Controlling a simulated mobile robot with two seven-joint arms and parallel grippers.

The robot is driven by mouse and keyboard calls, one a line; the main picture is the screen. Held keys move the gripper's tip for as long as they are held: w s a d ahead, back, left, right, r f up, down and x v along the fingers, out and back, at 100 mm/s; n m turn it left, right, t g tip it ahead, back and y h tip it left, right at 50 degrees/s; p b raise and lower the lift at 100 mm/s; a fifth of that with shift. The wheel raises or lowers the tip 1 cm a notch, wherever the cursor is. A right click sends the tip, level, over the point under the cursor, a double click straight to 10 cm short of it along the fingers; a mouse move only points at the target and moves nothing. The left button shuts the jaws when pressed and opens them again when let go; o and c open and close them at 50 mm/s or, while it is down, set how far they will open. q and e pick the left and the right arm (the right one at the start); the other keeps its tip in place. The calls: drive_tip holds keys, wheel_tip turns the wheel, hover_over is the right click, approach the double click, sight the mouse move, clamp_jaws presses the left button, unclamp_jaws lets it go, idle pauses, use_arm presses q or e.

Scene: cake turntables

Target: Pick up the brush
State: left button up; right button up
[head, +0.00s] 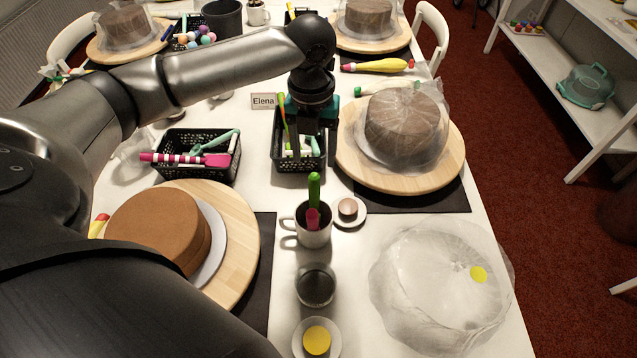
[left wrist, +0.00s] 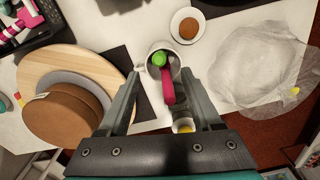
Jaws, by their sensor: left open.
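A white mug (head: 312,237) stands near the table's middle, with a green handle (head: 314,186) and a pink piece (head: 312,218) sticking up from it. I cannot tell for sure whether these are one tool or two, or which is the brush. In the left wrist view the mug (left wrist: 163,53), green end (left wrist: 158,58) and pink part (left wrist: 167,88) show between the spread fingers. My left gripper (head: 309,142) is open and empty, pointing down over the middle black basket, beyond the mug in the head view. My right gripper is not in view.
Black baskets of tools (head: 186,165) (head: 285,163) stand behind the mug. A brown cake (head: 160,228) on a turntable is left; a wrapped cake (head: 402,125) is right. A saucer (head: 350,212), a glass (head: 315,285) and crumpled clear wrap (head: 430,285) are close by.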

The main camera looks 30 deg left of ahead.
sight(314, 176)
use_arm(q)
wheel_tip(314, 176, down, 6)
drive_tip(key=shift+r+b, duration=0.2)
drive_tip(key=shift+b, duration=0.3)
drive_tip(key=shift+f, duration=1.05)
wheel_tip(314, 176, down, 4)
drive_tip(key=shift+f+b, duration=0.15)
drive_tip(key=shift+b, duration=0.55)
clamp_jaws()
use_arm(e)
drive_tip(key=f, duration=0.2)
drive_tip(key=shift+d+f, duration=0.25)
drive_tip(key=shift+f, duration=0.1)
